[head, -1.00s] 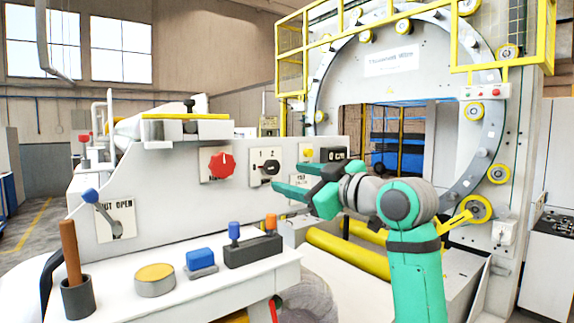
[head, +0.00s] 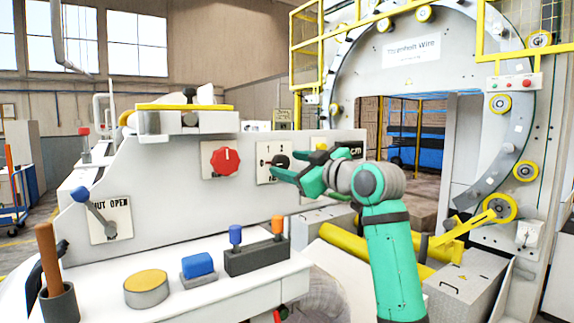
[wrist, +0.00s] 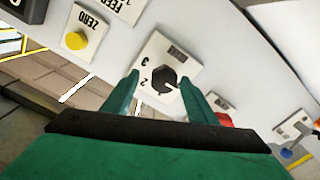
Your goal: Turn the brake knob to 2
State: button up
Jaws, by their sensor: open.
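The black knob (wrist: 165,78) sits on a white plate (wrist: 152,62) on the grey panel. In the wrist view the plate shows upside-down figures, with a 2 and a 3 readable. My gripper (wrist: 166,90) is open, its two green fingers either side of the knob in the picture. I cannot tell whether they touch it. In the head view my gripper (head: 284,166) is in front of the same plate (head: 264,172), and partly hides the plate and the knob.
A red knob (head: 225,161) is left of the plate on the panel. A yellow button (wrist: 76,40) marked ZERO is on the other side. A lever (head: 95,212) marked OPEN is at the far left. A shelf (head: 200,292) with buttons juts out below.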

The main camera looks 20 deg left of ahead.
jog(key=shift+w+a, duration=0.2)
jog(key=shift+a, duration=0.85)
jog(key=shift+d, duration=0.15)
jog(key=c, duration=1.1)
jog(key=shift+o, duration=0.2)
